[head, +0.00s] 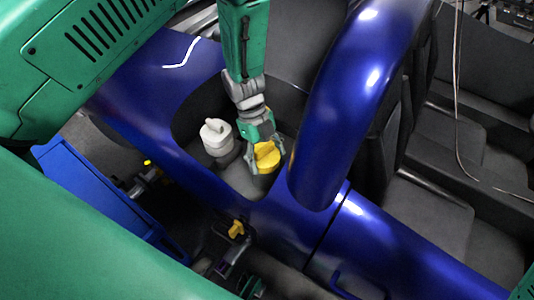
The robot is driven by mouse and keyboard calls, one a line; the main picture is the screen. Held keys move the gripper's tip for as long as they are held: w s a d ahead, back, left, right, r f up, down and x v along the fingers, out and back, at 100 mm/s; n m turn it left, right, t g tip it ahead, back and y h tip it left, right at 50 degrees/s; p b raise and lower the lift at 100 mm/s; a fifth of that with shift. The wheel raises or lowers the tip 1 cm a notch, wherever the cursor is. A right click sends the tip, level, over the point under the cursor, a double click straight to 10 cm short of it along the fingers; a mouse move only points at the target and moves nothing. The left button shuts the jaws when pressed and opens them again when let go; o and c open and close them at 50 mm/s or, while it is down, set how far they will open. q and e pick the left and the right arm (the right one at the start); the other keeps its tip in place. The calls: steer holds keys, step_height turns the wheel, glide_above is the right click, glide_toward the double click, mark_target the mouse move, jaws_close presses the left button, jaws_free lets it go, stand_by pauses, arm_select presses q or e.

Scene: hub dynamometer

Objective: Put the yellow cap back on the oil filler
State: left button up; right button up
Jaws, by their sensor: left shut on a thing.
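My left gripper (265,162) is shut on the yellow cap (267,153), with a finger on each side of it. The cap has a raised grip and sits inside the dark recess of the blue body. A dark round part shows directly below the cap; it looks like the oil filler (263,182). I cannot tell whether the cap touches it or is held just above it. My right gripper is not in view.
A white reservoir with a white lid (215,137) stands in the same recess, just left of the gripper. A thick blue curved tube (345,105) rises close on the right. Another yellow part (236,229) shows below the blue body. Grey seats (428,215) are at the right.

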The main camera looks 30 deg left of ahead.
mark_target(266, 164)
arm_select(q)
step_height(266, 164, down, 3)
steer(key=shift+w+r+b, duration=0.15)
steer(key=shift+r+b, duration=0.05)
steer(key=shift+b, duration=0.6)
steer(key=shift+a+f+b, duration=0.15)
steer(key=shift+f+b, duration=0.15)
steer(key=shift+a+f, duration=0.15)
steer(key=shift+d, duration=0.25)
steer(key=shift+a, duration=0.15)
steer(key=shift+a, duration=0.3)
steer(key=shift+d, duration=0.1)
